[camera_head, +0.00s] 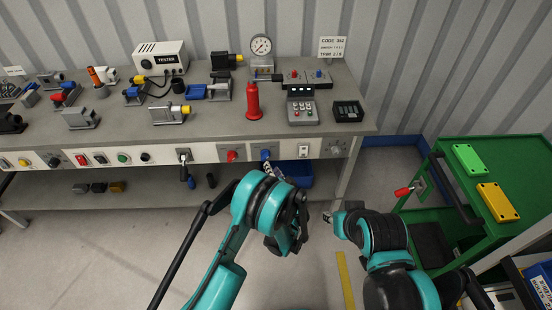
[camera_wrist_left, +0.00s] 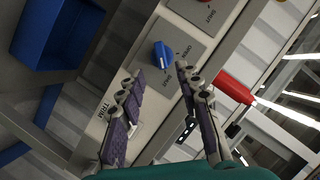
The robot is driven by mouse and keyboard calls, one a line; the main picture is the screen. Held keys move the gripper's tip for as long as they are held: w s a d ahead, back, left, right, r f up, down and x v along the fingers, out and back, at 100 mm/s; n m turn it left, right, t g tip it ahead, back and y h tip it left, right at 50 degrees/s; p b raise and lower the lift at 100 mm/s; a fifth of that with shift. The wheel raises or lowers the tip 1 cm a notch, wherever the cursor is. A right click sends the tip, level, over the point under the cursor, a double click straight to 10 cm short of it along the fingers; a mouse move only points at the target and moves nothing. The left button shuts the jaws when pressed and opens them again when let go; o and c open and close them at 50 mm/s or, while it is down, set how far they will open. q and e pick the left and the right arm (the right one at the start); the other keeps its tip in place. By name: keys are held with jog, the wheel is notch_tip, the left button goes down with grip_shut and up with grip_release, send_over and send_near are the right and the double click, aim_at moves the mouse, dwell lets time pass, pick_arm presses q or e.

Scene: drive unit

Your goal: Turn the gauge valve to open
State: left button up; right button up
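A pressure gauge (camera_head: 261,45) with a white dial stands at the back of the workbench, with small fittings below it. A blue knob (camera_head: 265,155) sits on the bench's front panel, and shows on a grey labelled plate in the left wrist view (camera_wrist_left: 163,53). I cannot tell for sure which part is the gauge valve; the labels are too small to read fully. My left gripper (camera_head: 273,170) is just below the blue knob. In the left wrist view its fingers (camera_wrist_left: 157,76) are apart and empty, with the knob beyond the tips. My right gripper (camera_head: 329,216) is small and partly hidden.
A red knob (camera_head: 232,156) is left of the blue one. A red bottle-shaped object (camera_head: 253,103) and a keypad box (camera_head: 302,111) stand on the bench (camera_head: 215,128). A blue bin (camera_head: 299,174) is below. A green cart (camera_head: 446,224) stands right. Floor at lower left is clear.

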aim_at(266, 159)
pick_arm(q)
jog(key=b+x, duration=0.2)
jog(key=x, duration=0.4)
jog(key=shift+w+a+f, duration=0.15)
jog(key=shift+w+a, duration=0.2)
jog(key=shift+w, duration=0.4)
grip_shut()
